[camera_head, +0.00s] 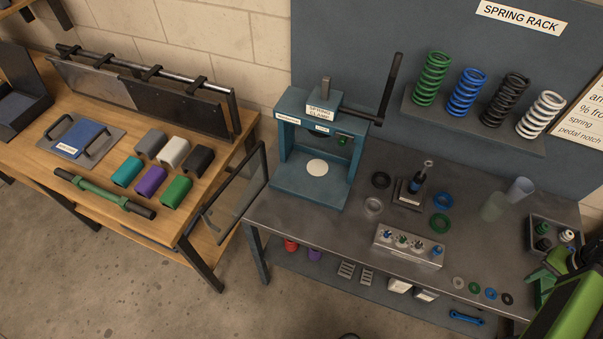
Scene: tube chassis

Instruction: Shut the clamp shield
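The clamp shield (236,194) is a clear panel in a dark frame. It stands swung out on the left side of the blue spring clamp (310,184), angled away from its front, so the clamp's front is uncovered. The clamp has a long dark lever (390,88) raised at its right and a white round pad (317,168) on its base. No spring shows in the clamp. Part of my green and black arm shows at the lower right corner.
The grey bench (345,240) holds rings, a small stand (410,192), a block with several small parts (409,248) and clear cups (520,189). A wooden table (120,190) stands close to the shield's left. Open floor (150,300) lies in front.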

